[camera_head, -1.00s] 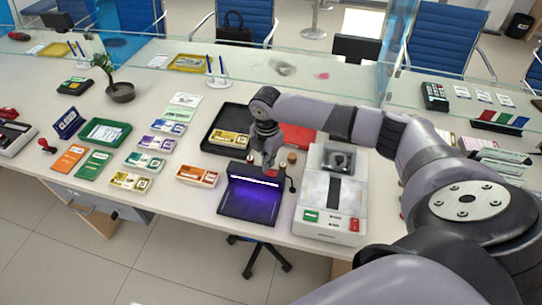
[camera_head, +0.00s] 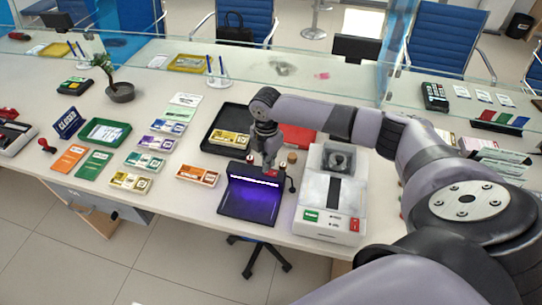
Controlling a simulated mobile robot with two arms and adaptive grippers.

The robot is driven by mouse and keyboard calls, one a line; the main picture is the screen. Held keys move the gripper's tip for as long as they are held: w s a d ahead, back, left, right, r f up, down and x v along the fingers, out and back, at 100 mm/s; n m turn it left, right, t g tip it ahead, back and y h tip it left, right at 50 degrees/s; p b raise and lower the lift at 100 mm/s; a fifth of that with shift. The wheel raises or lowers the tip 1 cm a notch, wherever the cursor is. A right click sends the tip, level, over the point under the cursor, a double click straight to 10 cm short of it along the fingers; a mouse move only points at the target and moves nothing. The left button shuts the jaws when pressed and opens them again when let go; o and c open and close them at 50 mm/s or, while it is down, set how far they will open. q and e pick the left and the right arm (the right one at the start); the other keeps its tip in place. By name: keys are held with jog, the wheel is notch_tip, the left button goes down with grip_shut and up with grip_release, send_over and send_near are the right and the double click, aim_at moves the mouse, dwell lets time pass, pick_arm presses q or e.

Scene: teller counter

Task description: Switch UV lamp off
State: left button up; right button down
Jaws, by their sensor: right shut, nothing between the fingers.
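The UV lamp (camera_head: 248,203) is a black unit near the counter's front edge, with a bright white tube and a purple glow over its base, so it is lit. A small red part (camera_head: 274,171) shows at the top right of its hood. My right gripper (camera_head: 268,165) is shut and empty, pointing down at the top of the lamp beside this red part. I cannot tell whether the fingertips touch it. My left gripper is not in view.
A white counting machine (camera_head: 345,160) stands close to the right of the lamp. A black tray (camera_head: 214,146) with a yellow banknote bundle lies behind it. An orange bundle (camera_head: 197,175) lies to the left. A glass screen runs along the counter's back.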

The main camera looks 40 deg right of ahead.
jog(key=shift+s+f+b, duration=0.1)
jog(key=shift+f+b, duration=0.5)
jog(key=shift+f, duration=0.65)
dwell(0.8)
notch_tip(320, 180, up, 2)
jog(key=shift+p, duration=1.2)
notch_tip(320, 180, up, 5)
jog(key=p, duration=0.5)
